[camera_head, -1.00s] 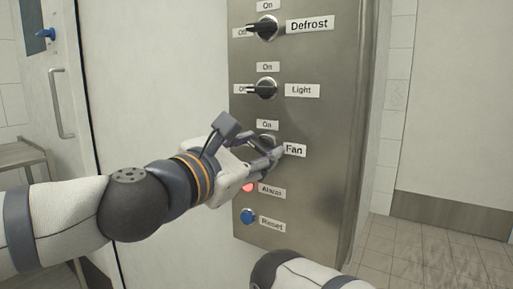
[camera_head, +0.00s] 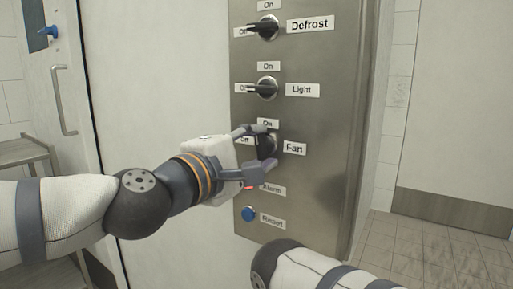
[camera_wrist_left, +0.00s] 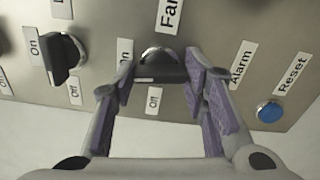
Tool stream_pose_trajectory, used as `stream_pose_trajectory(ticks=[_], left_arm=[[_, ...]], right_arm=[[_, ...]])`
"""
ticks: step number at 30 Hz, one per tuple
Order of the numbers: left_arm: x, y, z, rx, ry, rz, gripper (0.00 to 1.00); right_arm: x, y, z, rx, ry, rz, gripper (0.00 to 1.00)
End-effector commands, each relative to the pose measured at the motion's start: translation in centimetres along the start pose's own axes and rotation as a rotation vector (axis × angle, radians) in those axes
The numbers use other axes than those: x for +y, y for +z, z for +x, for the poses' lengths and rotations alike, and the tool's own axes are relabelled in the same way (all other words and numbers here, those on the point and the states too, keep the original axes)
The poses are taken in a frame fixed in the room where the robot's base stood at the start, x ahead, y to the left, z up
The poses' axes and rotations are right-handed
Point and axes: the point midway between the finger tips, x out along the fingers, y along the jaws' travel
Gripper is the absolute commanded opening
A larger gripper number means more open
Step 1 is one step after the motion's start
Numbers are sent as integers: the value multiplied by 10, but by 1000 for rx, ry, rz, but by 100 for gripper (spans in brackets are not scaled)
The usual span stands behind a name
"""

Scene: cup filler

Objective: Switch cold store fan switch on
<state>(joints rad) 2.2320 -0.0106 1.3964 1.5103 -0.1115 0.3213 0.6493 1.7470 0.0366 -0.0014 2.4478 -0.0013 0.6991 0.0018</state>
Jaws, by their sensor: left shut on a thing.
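The fan switch (camera_head: 267,144) is a dark rotary knob on the steel panel, beside the Fan label (camera_head: 294,148). My left gripper (camera_head: 266,150) is shut on it, with one finger above the knob and one below. In the left wrist view the fan switch (camera_wrist_left: 160,68) sits between the purple-padded fingers (camera_wrist_left: 160,85). Its dark handle faces the Off label (camera_wrist_left: 153,99); the On label (camera_wrist_left: 124,58) lies to its left. My right gripper is not in view; only part of my right arm shows at the bottom.
The Light knob (camera_head: 266,88) and Defrost knob (camera_head: 265,27) are above on the panel (camera_head: 320,190). A red alarm light (camera_head: 250,187) and blue Reset button (camera_head: 249,214) are below. A door with a handle (camera_head: 62,100) and a table (camera_head: 25,152) stand at the left.

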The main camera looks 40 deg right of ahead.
Motion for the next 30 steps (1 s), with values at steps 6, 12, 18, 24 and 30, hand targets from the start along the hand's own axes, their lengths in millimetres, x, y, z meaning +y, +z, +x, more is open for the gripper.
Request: stream_pose_trajectory(ticks=[6, 12, 18, 24, 30], left_arm=[[0, 0, 0, 0, 0, 108, 12], [0, 0, 0, 0, 0, 163, 12], [0, 0, 0, 0, 0, 182, 12], [0, 0, 0, 0, 0, 184, 12], [0, 0, 0, 0, 0, 184, 51]], right_arm=[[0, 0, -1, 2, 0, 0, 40], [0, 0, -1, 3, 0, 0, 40], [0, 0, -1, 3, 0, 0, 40], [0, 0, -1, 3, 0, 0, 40], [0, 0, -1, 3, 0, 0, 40]])
